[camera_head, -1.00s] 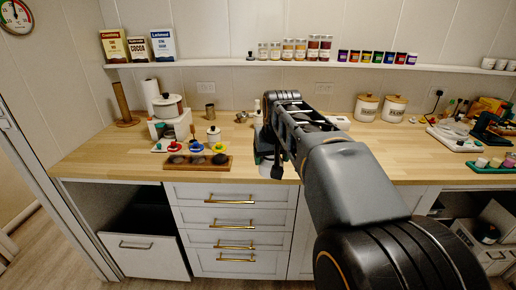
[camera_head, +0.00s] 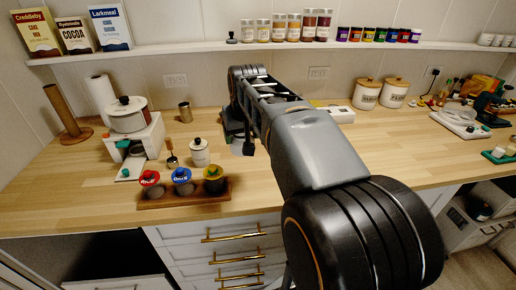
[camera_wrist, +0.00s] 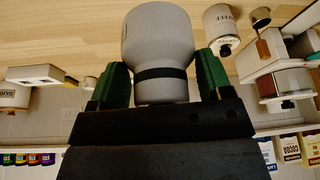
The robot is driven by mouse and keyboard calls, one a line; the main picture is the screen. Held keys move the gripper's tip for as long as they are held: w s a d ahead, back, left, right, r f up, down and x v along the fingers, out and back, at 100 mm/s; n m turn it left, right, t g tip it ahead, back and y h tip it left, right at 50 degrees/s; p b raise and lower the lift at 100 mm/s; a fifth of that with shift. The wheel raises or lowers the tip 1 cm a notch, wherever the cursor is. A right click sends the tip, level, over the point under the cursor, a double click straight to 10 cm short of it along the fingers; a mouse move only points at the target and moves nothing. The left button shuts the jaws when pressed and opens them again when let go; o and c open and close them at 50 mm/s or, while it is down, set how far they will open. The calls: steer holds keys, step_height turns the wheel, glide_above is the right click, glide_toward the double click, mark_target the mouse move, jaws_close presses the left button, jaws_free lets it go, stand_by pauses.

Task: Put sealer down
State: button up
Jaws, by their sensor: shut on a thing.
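The sealer appears to be a grey, bottle-shaped body (camera_wrist: 158,35) with a black band, seen in the wrist view between the green fingers of my gripper (camera_wrist: 161,76). The fingers are shut on its narrower part, and its wide end faces the wooden surface. In the head view, my gripper (camera_head: 239,138) is over the middle of the wooden counter (camera_head: 310,165). A small pale part of the sealer (camera_head: 243,148) shows below it; my arm hides much of the rest. I cannot tell whether the sealer touches the counter.
A white lidded canister (camera_head: 199,153) and a rack (camera_head: 160,212) of jars with coloured lids stand left of my gripper. A white appliance with a pot (camera_head: 128,117) is farther left. Canisters (camera_head: 367,95) stand at the back right.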

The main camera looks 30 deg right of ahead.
steer(key=shift+w+d+f, duration=0.9)
steer(key=shift+d+f, duration=0.7)
steer(key=shift+d, duration=0.4)
steer(key=shift+w+d+f, duration=0.85)
steer(key=shift+d+f, duration=0.7)
steer(key=shift+d, duration=0.45)
steer(key=shift+w+d+f, duration=0.9)
steer(key=shift+d+f, duration=0.7)
steer(key=shift+d, duration=0.4)
steer(key=shift+d+f, duration=0.1)
steer(key=shift+f, duration=1.5)
steer(key=shift+f, duration=0.2)
steer(key=o, duration=1.1)
steer(key=shift+r, duration=0.1)
